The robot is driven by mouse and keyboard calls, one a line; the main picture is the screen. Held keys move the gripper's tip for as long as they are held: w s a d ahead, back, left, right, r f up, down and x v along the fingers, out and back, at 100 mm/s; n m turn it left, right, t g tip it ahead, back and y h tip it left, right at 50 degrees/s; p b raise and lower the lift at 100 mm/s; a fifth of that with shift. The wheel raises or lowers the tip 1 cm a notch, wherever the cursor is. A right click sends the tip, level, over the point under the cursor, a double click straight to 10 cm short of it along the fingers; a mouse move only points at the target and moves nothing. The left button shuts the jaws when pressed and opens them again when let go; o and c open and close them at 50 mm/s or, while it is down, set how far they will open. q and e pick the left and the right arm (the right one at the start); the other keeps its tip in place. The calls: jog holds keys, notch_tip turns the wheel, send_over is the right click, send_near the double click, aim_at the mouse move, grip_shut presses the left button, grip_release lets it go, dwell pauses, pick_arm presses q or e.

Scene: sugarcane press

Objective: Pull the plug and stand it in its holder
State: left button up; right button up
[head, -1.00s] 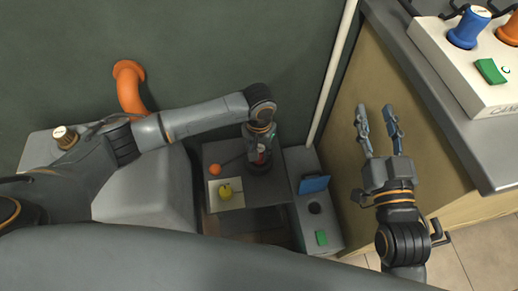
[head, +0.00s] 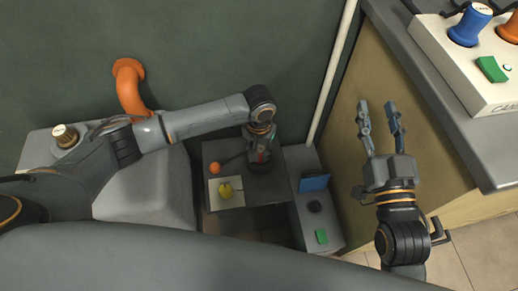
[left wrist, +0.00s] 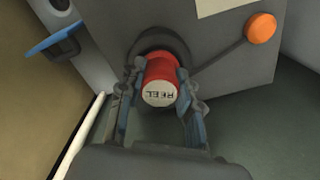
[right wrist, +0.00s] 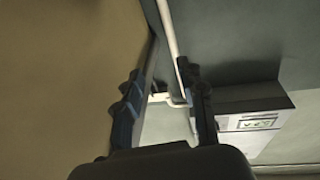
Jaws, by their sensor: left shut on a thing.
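The red plug (left wrist: 160,80), with a white end face lettered REEL, sits between the fingers of my left gripper (left wrist: 158,92) in the left wrist view. The gripper is shut on it. A dark round collar (left wrist: 160,42) surrounds its far end; I cannot tell whether the plug is still seated there. In the head view my left gripper (head: 262,150) mostly hides the plug. My right gripper (head: 380,128) is open and empty, pointing up beside the tan cabinet side. I cannot tell for certain which part is the plug's holder.
A narrow grey box (head: 321,222) right of the grey machine top has a blue flap (head: 314,183), a dark round part and a green piece. An orange knob (head: 215,168) and a yellow part (head: 227,190) lie left. A white box (head: 480,85) with blue and orange plugs stands upper right.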

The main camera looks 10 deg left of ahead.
pick_arm(q)
jog(key=o, duration=0.9)
